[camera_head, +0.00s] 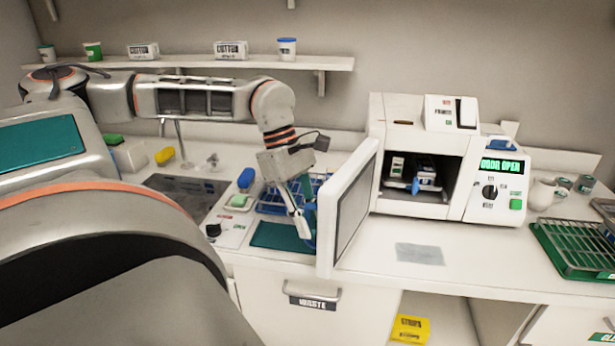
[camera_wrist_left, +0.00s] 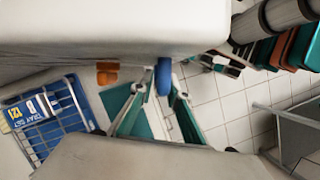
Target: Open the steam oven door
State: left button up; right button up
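The steam oven (camera_head: 420,160) stands on the counter, and its display (camera_head: 501,165) reads "DOOR OPEN". Its door (camera_head: 356,205) is swung wide out toward the front left, so the dark chamber shows, with small items inside. The blue door handle (camera_head: 310,226) is on the door's left-facing side. My left gripper (camera_head: 303,222) is at this handle. In the left wrist view, the fingertips (camera_wrist_left: 161,82) close in from both sides on the blue handle (camera_wrist_left: 163,75), with the pale door face above. My right gripper is not in view.
A blue wire rack (camera_head: 283,200) and a green mat (camera_head: 280,236) lie left of the door, beside the sink (camera_head: 185,195). A grey pad (camera_head: 419,254) lies before the oven. A green tray with a rack (camera_head: 575,252) is at the right. A shelf (camera_head: 200,62) hangs above.

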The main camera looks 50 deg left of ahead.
pick_arm(q)
jog(key=shift+r, duration=0.1)
jog(key=v, duration=1.1)
jog(key=shift+a+r, duration=0.2)
jog(key=shift+r, duration=0.15)
jog(key=shift+s, duration=0.15)
